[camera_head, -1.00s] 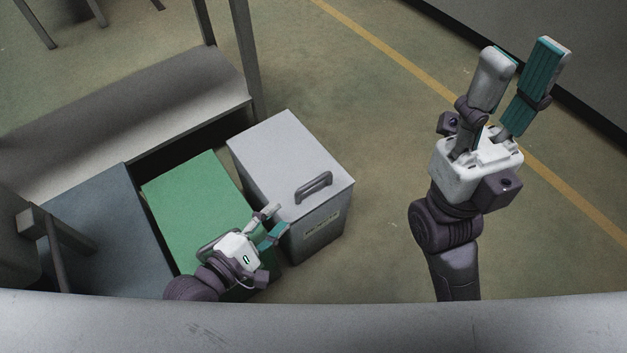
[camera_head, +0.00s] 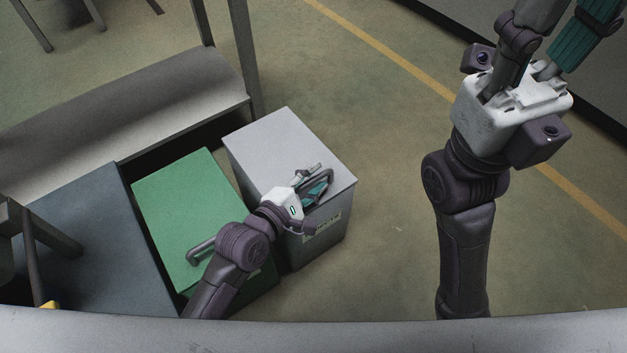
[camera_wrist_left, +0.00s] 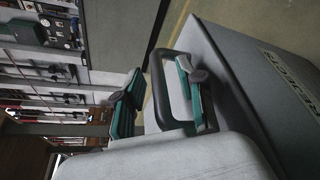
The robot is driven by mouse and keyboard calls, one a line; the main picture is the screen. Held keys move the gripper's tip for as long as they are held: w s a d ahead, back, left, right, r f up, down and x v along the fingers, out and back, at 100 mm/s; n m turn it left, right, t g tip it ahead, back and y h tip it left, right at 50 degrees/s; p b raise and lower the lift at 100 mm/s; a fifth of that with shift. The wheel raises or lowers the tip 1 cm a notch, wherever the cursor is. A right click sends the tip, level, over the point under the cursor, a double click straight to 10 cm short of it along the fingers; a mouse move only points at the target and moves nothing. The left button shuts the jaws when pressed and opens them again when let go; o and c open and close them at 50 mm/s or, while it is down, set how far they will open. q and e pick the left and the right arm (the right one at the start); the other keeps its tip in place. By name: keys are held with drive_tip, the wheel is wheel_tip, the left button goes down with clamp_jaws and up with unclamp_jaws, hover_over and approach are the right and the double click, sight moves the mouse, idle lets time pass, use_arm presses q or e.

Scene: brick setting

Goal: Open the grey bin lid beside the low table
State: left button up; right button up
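The grey bin (camera_head: 265,145) has a flat light-grey lid with a dark loop handle (camera_head: 327,178) near its front edge; the lid lies closed. The handle also shows in the left wrist view (camera_wrist_left: 155,85). My left gripper (camera_head: 316,178) is over the front of the lid, at the handle. Its teal-padded fingers are apart in the left wrist view (camera_wrist_left: 160,100), with the handle's near bar between them; I cannot tell whether they touch it. My right gripper (camera_head: 562,25) is raised at the upper right, empty, fingers spread and partly cut off by the frame.
A green-lidded bin (camera_head: 185,200) stands left of the grey bin, and a blue-grey-lidded bin (camera_head: 85,235) is farther left. The low table (camera_head: 120,110) stands behind them, with a leg near the grey bin. Floor to the right is clear.

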use_arm(q)
clamp_jaws()
drive_tip(key=shift+r, duration=0.1)
idle(0.3)
